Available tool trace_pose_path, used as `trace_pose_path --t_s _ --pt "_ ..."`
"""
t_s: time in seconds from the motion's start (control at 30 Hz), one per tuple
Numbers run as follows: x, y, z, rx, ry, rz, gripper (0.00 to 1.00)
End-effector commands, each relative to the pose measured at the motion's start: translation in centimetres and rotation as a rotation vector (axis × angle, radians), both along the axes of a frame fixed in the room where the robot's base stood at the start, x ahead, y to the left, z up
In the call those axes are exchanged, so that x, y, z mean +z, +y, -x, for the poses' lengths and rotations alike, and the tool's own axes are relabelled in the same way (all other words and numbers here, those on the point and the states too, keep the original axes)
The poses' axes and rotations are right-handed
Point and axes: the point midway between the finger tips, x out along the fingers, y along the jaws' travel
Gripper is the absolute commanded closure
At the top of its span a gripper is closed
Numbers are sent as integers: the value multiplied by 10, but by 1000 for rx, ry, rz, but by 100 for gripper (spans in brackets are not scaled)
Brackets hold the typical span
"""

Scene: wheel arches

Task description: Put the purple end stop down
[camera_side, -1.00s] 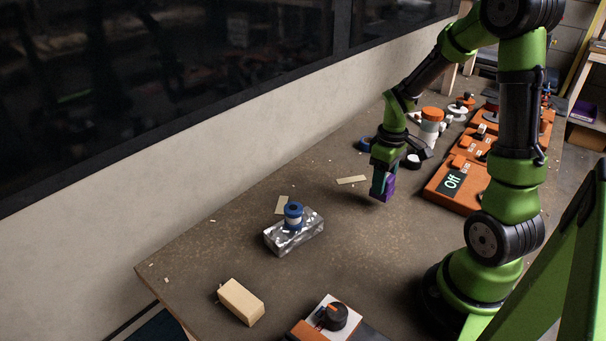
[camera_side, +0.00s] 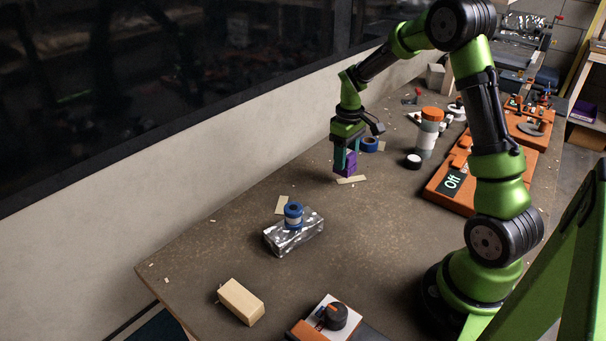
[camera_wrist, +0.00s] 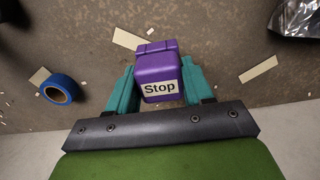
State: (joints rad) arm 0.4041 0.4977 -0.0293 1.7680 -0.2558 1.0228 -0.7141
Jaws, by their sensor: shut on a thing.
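The purple end stop (camera_wrist: 158,68) carries a white label reading "Stop". My gripper (camera_wrist: 160,85) has its teal fingers shut on the two sides of it in the wrist view. In the side view my gripper (camera_side: 346,162) points down and holds the end stop (camera_side: 347,166) over the far part of the table (camera_side: 340,240). The end stop appears to be above the table; the exact gap is hard to judge. A pale strip (camera_side: 351,180) lies just below it in the picture.
A blue tape roll (camera_side: 369,145) lies just behind my gripper. A white jar with an orange lid (camera_side: 428,130) and an orange unit reading "Off" (camera_side: 455,187) stand right. A silvery block (camera_side: 294,236) with a blue roll on top stands front left. Bare table lies between.

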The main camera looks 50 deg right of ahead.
Motion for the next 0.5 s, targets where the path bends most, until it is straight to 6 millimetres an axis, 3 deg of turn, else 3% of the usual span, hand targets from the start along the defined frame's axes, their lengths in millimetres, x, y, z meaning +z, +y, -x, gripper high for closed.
trace_pose_path --t_s 0.2,0.5 --pt "-5 -19 -41 0 0 0 81" --pt "-6 -27 -59 1 -1 0 81"
